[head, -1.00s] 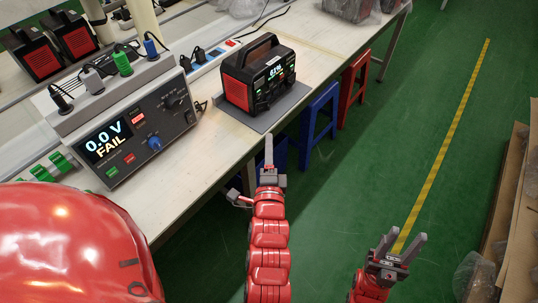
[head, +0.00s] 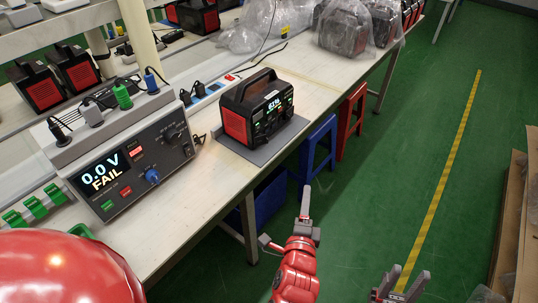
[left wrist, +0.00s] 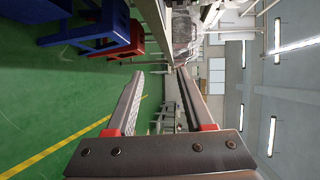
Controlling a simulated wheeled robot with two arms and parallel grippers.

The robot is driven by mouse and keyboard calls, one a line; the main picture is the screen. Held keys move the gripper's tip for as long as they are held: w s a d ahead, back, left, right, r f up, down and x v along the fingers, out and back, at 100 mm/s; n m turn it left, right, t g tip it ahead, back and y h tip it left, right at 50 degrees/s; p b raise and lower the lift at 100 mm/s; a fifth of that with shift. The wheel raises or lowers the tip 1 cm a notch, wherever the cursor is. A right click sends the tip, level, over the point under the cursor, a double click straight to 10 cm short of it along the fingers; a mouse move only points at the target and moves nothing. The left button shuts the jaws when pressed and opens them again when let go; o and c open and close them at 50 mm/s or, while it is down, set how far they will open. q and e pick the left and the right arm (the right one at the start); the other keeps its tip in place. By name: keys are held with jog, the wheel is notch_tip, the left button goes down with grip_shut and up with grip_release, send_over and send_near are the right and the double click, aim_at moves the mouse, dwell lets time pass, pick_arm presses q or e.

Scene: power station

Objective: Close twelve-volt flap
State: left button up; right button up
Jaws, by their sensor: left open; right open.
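The black and red power station (head: 236,124) stands upright on a grey mat (head: 235,151) on the workbench. Its lit display and ports face right, toward the aisle. The twelve-volt flap is too small to make out. My left gripper (head: 306,212) is over the green floor beyond the bench edge, below and to the right of the station in the head view, and touches nothing. In the left wrist view its two fingers (left wrist: 159,80) are spread and empty. My right gripper (head: 403,285) is open and empty, further right over the floor.
A tester (head: 130,165) reading "0.0 V FAIL" stands left of the station. Blue (head: 319,145) and red (head: 352,118) stools are under the bench edge. Bagged units (head: 345,28) stand at the back. Cardboard (head: 511,215) is at the right. The aisle floor is free.

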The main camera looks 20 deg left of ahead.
pick_arm(q)
jog(key=d+f+m+g, duration=0.1)
jog(key=d+f, duration=0.3)
jog(key=d, duration=0.2)
jog(key=n+g+y+b, duration=0.2)
jog(key=n+y, duration=0.6)
jog(key=y, duration=0.1)
send_near(261, 141)
jog(key=x, duration=0.2)
jog(key=d+x, duration=0.1)
jog(key=x, duration=0.2)
jog(key=w+x, duration=0.1)
jog(key=x, duration=0.1)
jog(key=shift+w, duration=0.3)
